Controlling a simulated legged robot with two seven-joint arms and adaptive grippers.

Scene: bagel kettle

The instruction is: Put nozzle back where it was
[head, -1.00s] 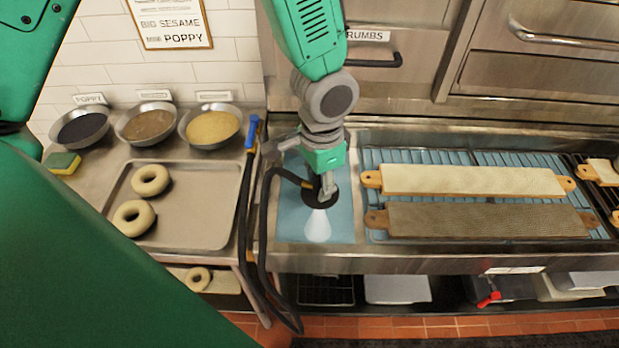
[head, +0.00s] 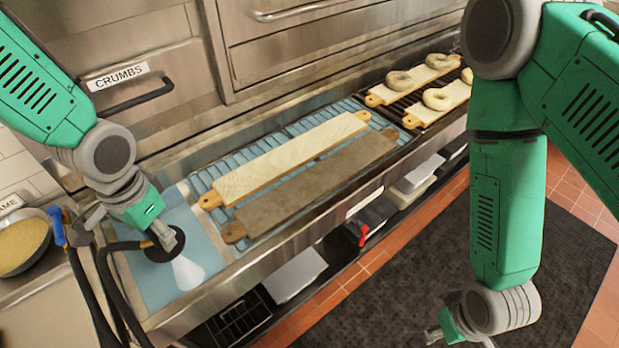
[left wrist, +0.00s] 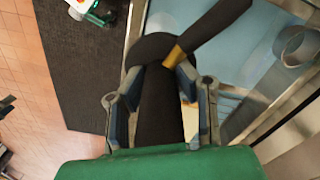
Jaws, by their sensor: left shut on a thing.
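The black nozzle (head: 157,252) hangs over the blue-lined basin at the left end of the counter, with a white spray below it. My left gripper (head: 168,238) is shut on it. In the left wrist view my left gripper's fingers (left wrist: 163,85) close around the black nozzle body (left wrist: 160,112), with a brass collar (left wrist: 175,57) beside it. A black hose (head: 104,275) runs from the nozzle down the left side of the basin. A blue handle (head: 57,226) stands at the basin's left edge. My right gripper (head: 438,335) is low over the floor mat, its fingers partly hidden.
Two long boards, one pale (head: 285,160) and one brown (head: 315,185), lie on the rack right of the basin. Boards with bagels (head: 437,99) lie further right. A bowl (head: 20,243) sits at far left. The dark floor mat (head: 400,280) is clear in front.

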